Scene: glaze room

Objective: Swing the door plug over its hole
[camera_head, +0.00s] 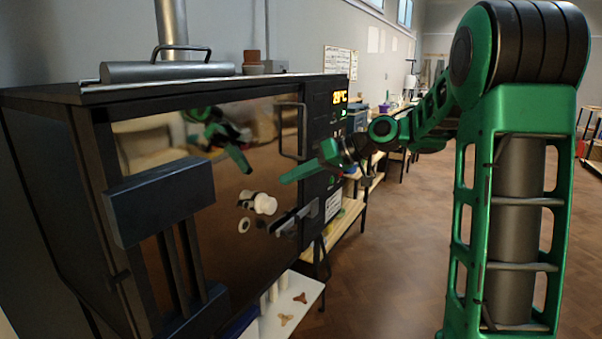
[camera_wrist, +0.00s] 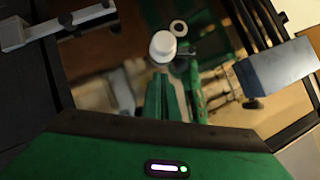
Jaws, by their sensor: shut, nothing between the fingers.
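The white door plug (camera_head: 264,203) stands out from the shiny kiln door (camera_head: 180,240), and a paler shape beside it looks like its reflection. A pale ring with a darker middle, which looks like the hole (camera_head: 244,225), shows just below and left of the plug, uncovered. In the wrist view the plug (camera_wrist: 162,46) is beyond my fingertips and the ring (camera_wrist: 179,28) is just past it. My green gripper (camera_head: 285,180) is shut and empty, in front of the door, above and right of the plug. A gap to the plug shows in the wrist view.
A dark box on posts (camera_head: 160,200) stands before the door's left side. A bar handle (camera_head: 290,130) and a dark latch (camera_head: 293,222) are at the door's right. The lit display (camera_head: 340,97) reads partly legibly. A low white shelf (camera_head: 290,305) holds small stands.

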